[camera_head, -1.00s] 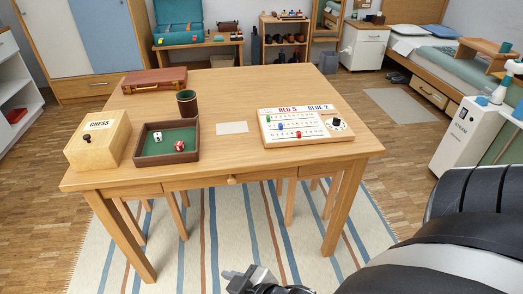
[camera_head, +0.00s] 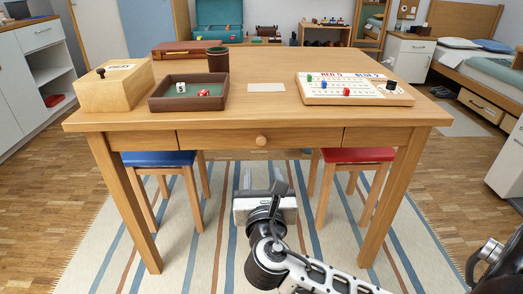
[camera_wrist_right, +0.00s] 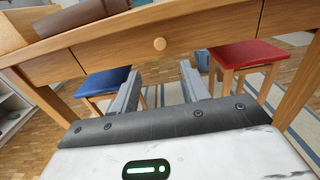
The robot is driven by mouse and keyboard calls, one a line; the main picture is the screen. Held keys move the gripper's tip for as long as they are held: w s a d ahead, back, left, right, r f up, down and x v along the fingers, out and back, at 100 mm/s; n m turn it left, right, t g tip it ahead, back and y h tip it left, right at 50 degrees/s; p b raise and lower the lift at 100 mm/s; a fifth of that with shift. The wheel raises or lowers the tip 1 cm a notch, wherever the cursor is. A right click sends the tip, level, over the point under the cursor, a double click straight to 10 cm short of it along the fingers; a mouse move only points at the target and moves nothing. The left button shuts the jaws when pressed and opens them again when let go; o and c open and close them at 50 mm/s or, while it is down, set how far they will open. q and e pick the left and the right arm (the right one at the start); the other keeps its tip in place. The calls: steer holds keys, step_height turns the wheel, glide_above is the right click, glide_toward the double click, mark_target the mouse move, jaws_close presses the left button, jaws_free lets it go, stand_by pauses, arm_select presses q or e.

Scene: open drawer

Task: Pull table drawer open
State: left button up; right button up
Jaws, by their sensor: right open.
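The wooden table (camera_head: 262,112) has a drawer (camera_head: 215,139) in its front apron, its face flush and shut. A small round wooden knob (camera_head: 261,140) sits at the middle of the drawer front. My right gripper (camera_head: 264,180) is below the knob and on the near side of the table, its fingers pointing toward it. In the wrist view the right gripper's fingers (camera_wrist_right: 160,75) are spread apart and empty, with the knob (camera_wrist_right: 160,44) beyond and above the gap, not touched. My left gripper is not in view.
A blue stool (camera_head: 158,159) and a red stool (camera_head: 357,155) stand under the table. On top are a chess box (camera_head: 126,87), dice tray (camera_head: 160,104), dark cup (camera_head: 218,60) and score board (camera_head: 355,98). The striped rug (camera_head: 215,250) in front is clear apart from my arm.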

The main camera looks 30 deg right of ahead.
mark_target(261, 141)
steer(key=b+x, duration=0.3)
steer(key=x, duration=0.9)
steer(key=shift+f, duration=0.1)
steer(key=shift+w+d+b, duration=0.3)
steer(key=shift+w+b, duration=0.1)
steer(key=shift+w, duration=0.25)
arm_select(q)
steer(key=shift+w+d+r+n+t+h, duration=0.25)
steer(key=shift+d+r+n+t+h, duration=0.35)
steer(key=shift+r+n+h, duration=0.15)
arm_select(e)
steer(key=shift+w, duration=0.1)
jaws_close()
